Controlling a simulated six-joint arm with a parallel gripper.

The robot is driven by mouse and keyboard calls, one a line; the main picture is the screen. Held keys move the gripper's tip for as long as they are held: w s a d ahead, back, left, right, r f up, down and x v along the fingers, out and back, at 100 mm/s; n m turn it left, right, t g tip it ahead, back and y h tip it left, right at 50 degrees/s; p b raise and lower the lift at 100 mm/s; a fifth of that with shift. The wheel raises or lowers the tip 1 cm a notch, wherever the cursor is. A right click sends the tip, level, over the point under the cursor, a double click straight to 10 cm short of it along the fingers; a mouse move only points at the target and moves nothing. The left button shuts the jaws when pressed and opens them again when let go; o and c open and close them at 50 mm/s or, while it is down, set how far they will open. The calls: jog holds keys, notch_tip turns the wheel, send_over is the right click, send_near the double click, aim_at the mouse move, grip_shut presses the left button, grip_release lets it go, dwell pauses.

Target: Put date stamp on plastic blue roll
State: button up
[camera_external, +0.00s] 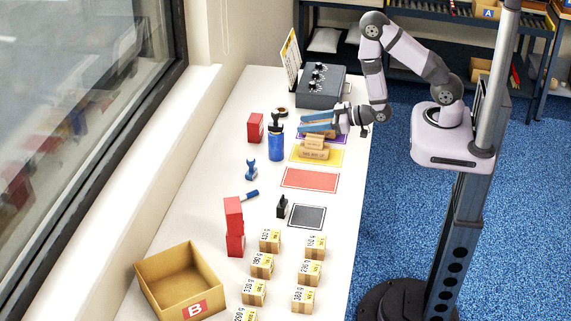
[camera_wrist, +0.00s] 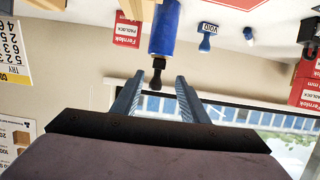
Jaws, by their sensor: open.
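The blue plastic roll (camera_external: 276,147) stands upright on the table; it also shows upside down in the wrist view (camera_wrist: 164,28). A dark stamp with a knobbed handle (camera_external: 276,122) stands upright on the roll's top. It looks like the date stamp, but I can read no label on it. Its handle also shows in the wrist view (camera_wrist: 157,70). My gripper (camera_external: 301,125) is open and empty, level with the stamp and a little to its right. In the wrist view the handle appears between the open fingertips (camera_wrist: 159,77), but the outside view shows a gap.
A red box (camera_external: 255,128) stands left of the roll, and a blue stamp (camera_external: 251,169) in front. Wooden stamp-like blocks (camera_external: 315,150) sit on the yellow mat below my gripper. A grey control box (camera_external: 320,88) stands behind. The red mat (camera_external: 310,179) is bare.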

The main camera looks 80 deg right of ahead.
jog(key=s+a+r+g, duration=0.1)
jog(key=s+r+g, duration=0.1)
jog(key=s+g, duration=0.5)
jog(key=s+a+r+g, duration=0.1)
jog(key=s+r+g, duration=0.2)
jog(key=s+g, duration=0.4)
jog(key=s, duration=0.7)
jog(key=shift+s+a+g, duration=0.3)
jog(key=shift+s+a, duration=0.1)
